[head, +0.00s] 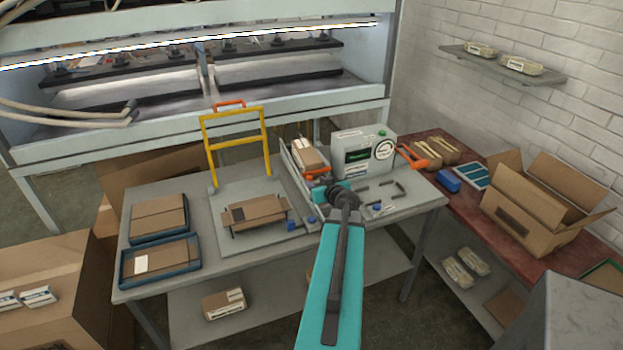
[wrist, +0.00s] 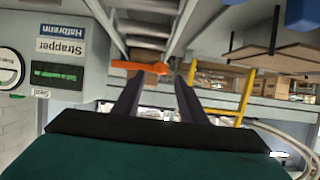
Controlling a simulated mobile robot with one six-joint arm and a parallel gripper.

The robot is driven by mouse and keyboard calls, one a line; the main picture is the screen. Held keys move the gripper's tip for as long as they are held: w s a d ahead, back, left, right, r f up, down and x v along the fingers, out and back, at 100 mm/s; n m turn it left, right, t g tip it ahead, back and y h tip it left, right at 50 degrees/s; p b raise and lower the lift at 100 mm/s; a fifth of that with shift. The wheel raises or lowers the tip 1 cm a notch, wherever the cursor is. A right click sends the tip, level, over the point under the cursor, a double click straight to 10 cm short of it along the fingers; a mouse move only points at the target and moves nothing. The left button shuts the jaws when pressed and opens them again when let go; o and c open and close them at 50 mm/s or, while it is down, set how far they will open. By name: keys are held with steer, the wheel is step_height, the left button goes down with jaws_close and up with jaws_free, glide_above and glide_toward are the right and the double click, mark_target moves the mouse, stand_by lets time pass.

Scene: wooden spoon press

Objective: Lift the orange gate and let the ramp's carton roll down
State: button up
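The orange gate (head: 318,174) is at the near end of the ramp (head: 291,172). The brown carton (head: 306,154) rests on the ramp behind it. My gripper (head: 327,189) is just in front of the gate, low over the table. In the wrist view, its two dark fingers (wrist: 163,80) are apart, with nothing seen held between them. The orange gate (wrist: 140,68) lies ahead near the left fingertip; I cannot tell whether they touch. My arm and wrist hide part of the ramp's lower end.
The grey strapper box (head: 362,152) stands close right of the ramp. A yellow frame with an orange handle (head: 237,146) stands left, behind a flattened carton (head: 255,213). Blue trays (head: 160,261) occupy the table's left side. Small tools (head: 380,193) lie right of my gripper.

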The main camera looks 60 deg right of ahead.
mark_target(310, 179)
steer(key=shift+p+x, duration=1.05)
steer(key=shift+x, duration=1.8)
jaws_close()
